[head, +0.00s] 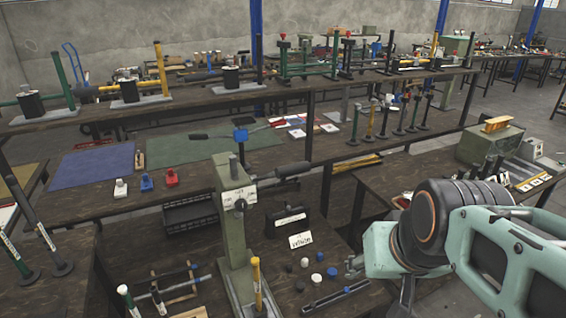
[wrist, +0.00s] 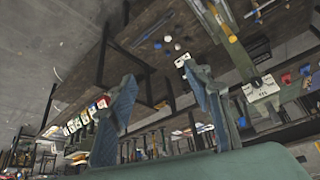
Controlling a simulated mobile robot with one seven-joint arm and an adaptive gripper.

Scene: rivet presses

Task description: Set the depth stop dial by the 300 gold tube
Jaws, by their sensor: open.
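A grey-green press (head: 226,225) stands upright on the dark bench, with a white scale plate (head: 239,197) on its front. A small round dark knob (head: 240,205) sits at the plate's lower part; I cannot tell if it is the depth stop dial. A gold tube (head: 257,280) stands at the press's base; its number is not readable. The press head also shows tilted in the wrist view (wrist: 262,88), with its white plate. My gripper (wrist: 158,72) is open and empty, its two fingers apart, away from the press. In the head view my arm is right of the press.
Caps and dark pucks (head: 317,278) and a black box (head: 287,222) lie right of the press. Tubes and a clamp frame (head: 165,290) lie left. A long press lever (head: 290,171) sticks out rightward. Shelves (head: 200,104) with more tubes stand behind.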

